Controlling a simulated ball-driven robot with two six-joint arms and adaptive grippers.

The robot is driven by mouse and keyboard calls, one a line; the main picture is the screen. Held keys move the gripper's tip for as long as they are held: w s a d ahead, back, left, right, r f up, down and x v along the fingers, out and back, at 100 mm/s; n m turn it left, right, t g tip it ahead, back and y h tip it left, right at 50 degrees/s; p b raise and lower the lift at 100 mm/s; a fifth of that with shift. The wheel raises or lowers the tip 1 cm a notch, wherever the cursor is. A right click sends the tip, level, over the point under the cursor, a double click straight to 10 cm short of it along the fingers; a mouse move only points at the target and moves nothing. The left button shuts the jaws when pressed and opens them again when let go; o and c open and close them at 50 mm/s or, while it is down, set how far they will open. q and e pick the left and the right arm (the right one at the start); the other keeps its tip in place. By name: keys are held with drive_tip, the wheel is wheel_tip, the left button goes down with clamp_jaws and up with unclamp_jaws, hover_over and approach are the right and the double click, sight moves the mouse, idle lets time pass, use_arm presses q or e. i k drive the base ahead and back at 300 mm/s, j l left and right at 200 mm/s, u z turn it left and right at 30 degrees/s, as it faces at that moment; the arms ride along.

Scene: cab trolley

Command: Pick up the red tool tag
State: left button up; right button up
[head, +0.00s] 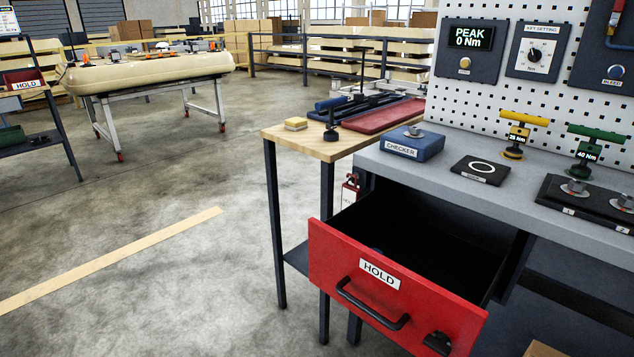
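A small red item with a white label (350,192) hangs below the bench top, in the gap between the wooden side table and the grey bench. It looks like a tag, but it is too small to read or to be sure. The red drawer (325,255) marked HOLD is pulled open under the grey bench. Its inside is dark, and a small bluish thing (376,249) shows just behind its front; I cannot tell what it is. Neither of my grippers is in view.
The grey bench (455,183) carries a blue CHECKER box (412,143), a black ring pad (481,169), a yellow-handled tool (517,135) and a green-handled tool (590,145). A wooden side table (285,132) stands left of it.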

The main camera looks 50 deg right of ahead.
sight(350, 193)
drive_tip(key=i+z, duration=0.2)
drive_tip(key=i, duration=0.45)
drive_tip(key=i+j+z, duration=0.15)
drive_tip(key=i, duration=0.55)
drive_tip(key=i+z, duration=0.25)
drive_tip(key=z, duration=0.15)
drive_tip(key=i+j+z, duration=0.1)
drive_tip(key=z, duration=0.3)
drive_tip(key=i+j+z, duration=0.2)
drive_tip(key=z, duration=0.2)
drive_tip(key=i+j+z, duration=0.25)
drive_tip(key=z, duration=0.15)
drive_tip(key=i+j+z, duration=0.2)
drive_tip(key=z, duration=0.2)
